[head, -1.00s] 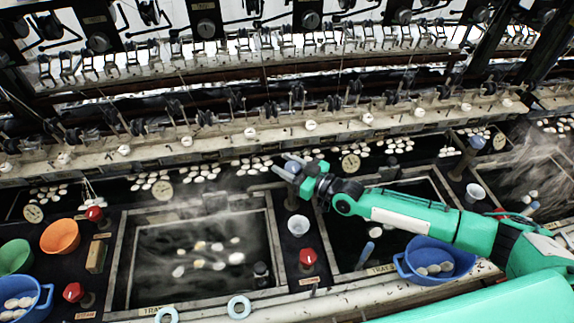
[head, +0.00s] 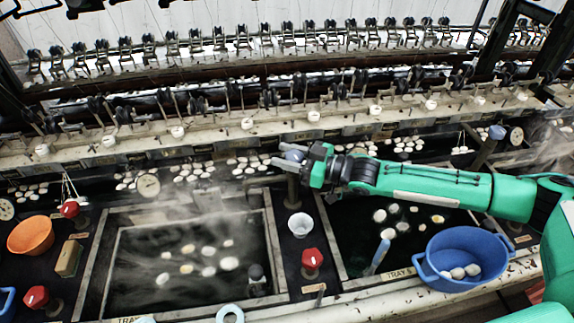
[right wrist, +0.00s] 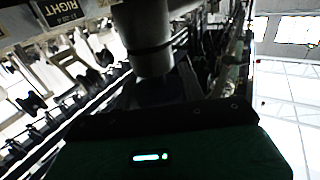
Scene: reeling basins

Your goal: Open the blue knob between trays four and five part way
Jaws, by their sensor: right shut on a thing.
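The blue knob (head: 294,155) sits on top of a dark upright post between two water-filled trays. My right gripper (head: 288,160) reaches it from the right in the head view, with its fingers closed around the knob, which they partly hide. In the right wrist view a dark grey cylinder (right wrist: 148,40) stands at the top centre; I cannot tell if it is the knob or its post. The knob's turn angle cannot be read. The left tray (head: 185,305) steams and holds pale cocoons. My left gripper is not in view.
Red knobs (head: 312,258) stand near the front edge. A white cup (head: 300,224) stands just in front of the post. A blue bowl (head: 462,247) with cocoons sits below my right arm. Another blue knob (head: 497,132) stands at the far right. A reeling rail (head: 215,139) runs behind.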

